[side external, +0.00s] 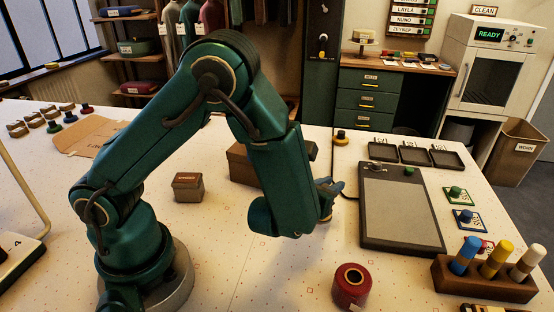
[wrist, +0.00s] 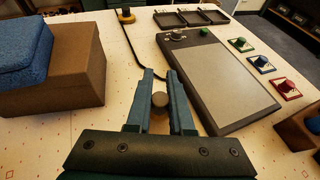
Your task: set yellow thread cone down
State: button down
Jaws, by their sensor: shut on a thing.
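My gripper (wrist: 160,78) is shut on a small brown, round-topped thing (wrist: 159,101), seen between its two blue-green fingers in the wrist view. In the side view my gripper (side external: 331,190) is above the white table, just left of the dark tablet; a small tan-yellow bit (side external: 326,216) shows below the fingers. Most of the held thing is hidden, so I cannot tell whether it is the yellow thread cone or whether it touches the table. A yellow piece (side external: 497,259) stands upright in the wooden rack (side external: 482,284) at the right, between a blue and a white one.
The dark tablet (side external: 402,225) lies right of my gripper. A red spool (side external: 351,287) stands at the front. A brown box (wrist: 52,92) with a blue top is at the left. A yellow-based knob (side external: 341,136) stands behind with a black cable. Trays (side external: 414,164) lie beyond the tablet.

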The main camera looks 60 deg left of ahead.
jog(key=shift+f, duration=1.15)
jog(key=shift+f, duration=0.2)
jog(key=c, duration=0.8)
grip_release()
jog(key=shift+r, duration=0.1)
